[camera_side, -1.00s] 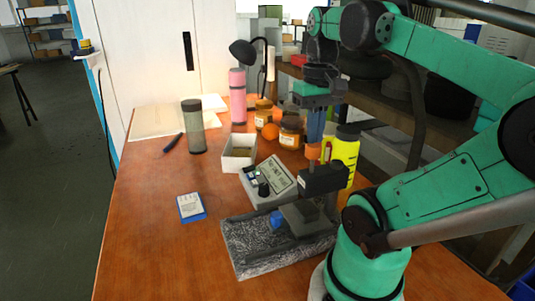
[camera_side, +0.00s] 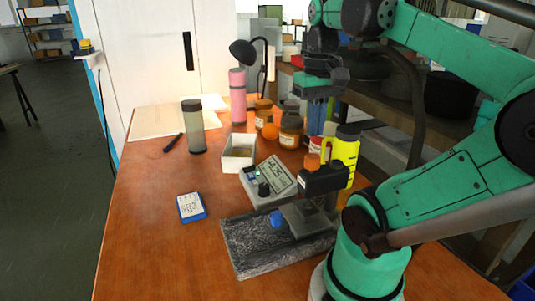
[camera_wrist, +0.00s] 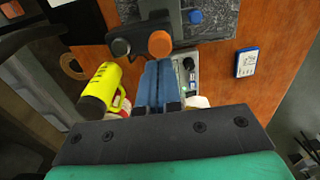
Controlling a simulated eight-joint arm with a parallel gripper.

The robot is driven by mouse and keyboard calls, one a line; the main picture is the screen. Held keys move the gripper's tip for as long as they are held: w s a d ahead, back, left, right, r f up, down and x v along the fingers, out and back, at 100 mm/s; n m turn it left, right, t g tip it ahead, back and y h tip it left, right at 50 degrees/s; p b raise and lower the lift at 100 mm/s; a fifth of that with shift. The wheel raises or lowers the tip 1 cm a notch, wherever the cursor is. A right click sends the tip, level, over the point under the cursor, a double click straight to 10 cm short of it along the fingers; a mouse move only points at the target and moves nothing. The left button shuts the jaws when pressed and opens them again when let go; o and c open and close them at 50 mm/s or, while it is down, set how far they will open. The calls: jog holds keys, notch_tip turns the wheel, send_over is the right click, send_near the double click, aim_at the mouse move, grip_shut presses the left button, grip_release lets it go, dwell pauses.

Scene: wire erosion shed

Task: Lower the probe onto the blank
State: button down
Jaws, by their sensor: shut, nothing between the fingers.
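The probe stand's dark head (camera_side: 324,181) has an orange cap (camera_side: 312,161) on top and stands over the speckled grey base plate (camera_side: 262,248). A blue knob (camera_side: 277,219) shows beside a grey block (camera_side: 306,217). The probe tip and blank cannot be made out clearly. My gripper (camera_side: 317,130) is shut and empty, its blue fingers pointing down above the orange cap with a gap between. In the wrist view my fingertips (camera_wrist: 158,64) show just below the orange cap (camera_wrist: 159,43). A grey display unit (camera_side: 270,182) stands behind the plate with a lit screen.
A yellow bottle (camera_side: 344,152) stands close behind the stand. Jars (camera_side: 291,126), a pink flask (camera_side: 237,96), a white box (camera_side: 238,152) and a grey cylinder (camera_side: 194,126) stand farther back. A blue-edged card (camera_side: 191,207) lies left of the plate. The table's front left is clear.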

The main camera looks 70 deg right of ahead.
jog(key=shift+r, duration=2.25)
jog(key=w+a+f+n+t, duration=0.7)
jog(key=w+a+f+n, duration=0.2)
jog(key=w+a+f, duration=0.4)
jog(key=shift+w+a, duration=0.25)
jog(key=shift+w, duration=0.1)
